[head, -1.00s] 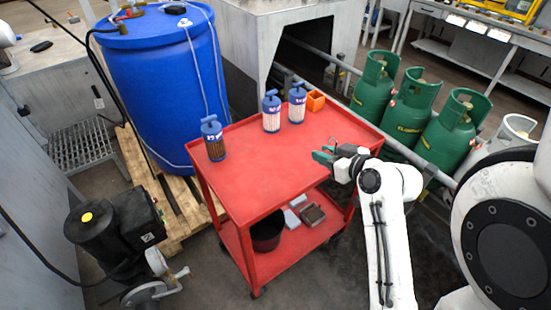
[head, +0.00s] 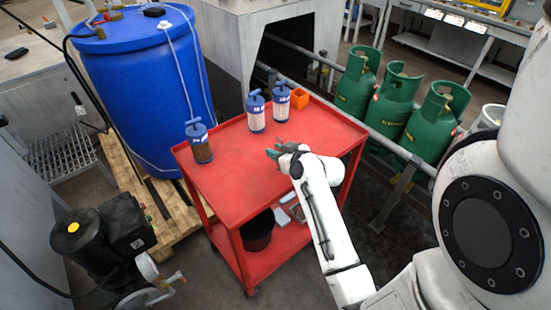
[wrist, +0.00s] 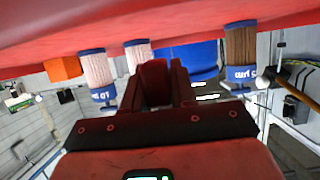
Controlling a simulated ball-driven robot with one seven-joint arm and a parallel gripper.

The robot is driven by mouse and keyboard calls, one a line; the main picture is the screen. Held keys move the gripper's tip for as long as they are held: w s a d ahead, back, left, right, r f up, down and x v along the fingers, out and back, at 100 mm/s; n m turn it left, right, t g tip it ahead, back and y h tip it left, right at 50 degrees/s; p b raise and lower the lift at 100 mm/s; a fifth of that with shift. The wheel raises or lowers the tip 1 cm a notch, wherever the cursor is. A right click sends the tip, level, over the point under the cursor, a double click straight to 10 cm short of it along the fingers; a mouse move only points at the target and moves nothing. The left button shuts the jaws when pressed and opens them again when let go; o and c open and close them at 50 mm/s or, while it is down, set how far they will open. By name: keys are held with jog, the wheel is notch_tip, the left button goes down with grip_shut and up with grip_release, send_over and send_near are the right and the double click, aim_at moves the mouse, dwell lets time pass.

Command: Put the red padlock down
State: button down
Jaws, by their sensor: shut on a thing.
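My gripper (head: 273,153) is over the front middle part of the red cart's top (head: 235,165) in the head view. In the wrist view my gripper (wrist: 158,92) is shut on a dark red piece, the red padlock (wrist: 153,76), between its fingers. Only part of the padlock shows there, and its shackle cannot be made out. In the head view I cannot pick the padlock out. I cannot tell whether it touches the cart top.
Three blue-capped cylinders stand on the cart: a brown one (head: 201,151), a pinkish one (head: 256,116) and a white one (head: 281,106). An orange box (head: 299,98) stands at the back right corner. Green gas bottles (head: 396,106) stand beyond. The front cart top is clear.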

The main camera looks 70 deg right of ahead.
jog(key=shift+w+f, duration=0.2)
jog(key=shift+f, duration=1.6)
jog(key=shift+f, duration=0.15)
jog(key=c, duration=0.9)
grip_release()
jog(key=shift+r, duration=0.2)
jog(key=v, duration=1.2)
jog(key=shift+d+b, duration=0.1)
jog(key=shift+b, duration=0.2)
